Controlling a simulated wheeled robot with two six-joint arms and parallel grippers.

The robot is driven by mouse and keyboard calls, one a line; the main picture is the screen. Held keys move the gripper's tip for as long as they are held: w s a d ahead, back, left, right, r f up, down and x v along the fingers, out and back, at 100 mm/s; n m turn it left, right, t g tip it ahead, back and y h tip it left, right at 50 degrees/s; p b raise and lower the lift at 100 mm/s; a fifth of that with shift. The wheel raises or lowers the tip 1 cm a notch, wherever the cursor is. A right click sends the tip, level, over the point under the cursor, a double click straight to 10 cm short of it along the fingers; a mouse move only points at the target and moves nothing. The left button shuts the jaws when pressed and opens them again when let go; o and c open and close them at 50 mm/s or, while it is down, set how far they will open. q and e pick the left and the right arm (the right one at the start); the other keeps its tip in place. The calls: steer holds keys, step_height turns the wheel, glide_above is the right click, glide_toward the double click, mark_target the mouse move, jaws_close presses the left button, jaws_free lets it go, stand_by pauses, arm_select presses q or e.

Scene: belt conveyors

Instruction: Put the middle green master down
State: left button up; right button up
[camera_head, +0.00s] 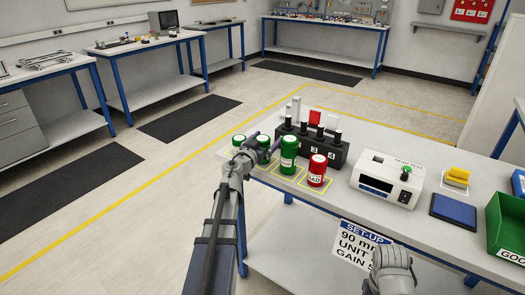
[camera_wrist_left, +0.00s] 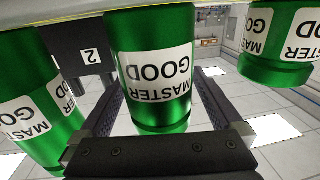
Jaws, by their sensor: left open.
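Three green masters stand in a row near the left end of the bench: the left one (camera_head: 239,140), the middle one (camera_head: 264,152) and the right one (camera_head: 288,155). In the wrist view the picture is upside down, and the middle green master (camera_wrist_left: 152,65), labelled MASTER GOOD, is between the two fingers of my left gripper (camera_wrist_left: 160,115). The fingers are open, one on each side of it. My left gripper (camera_head: 256,150) partly hides it in the head view. The other two green masters flank it in the wrist view.
A red master (camera_head: 317,172) stands to the right of the green ones. A black numbered block (camera_head: 312,148) is close behind them. A white tester (camera_head: 386,180), a blue pad (camera_head: 454,212) and a green bin (camera_head: 507,225) lie further right.

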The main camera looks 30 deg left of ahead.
arm_select(q)
jaws_close()
stand_by(0.8)
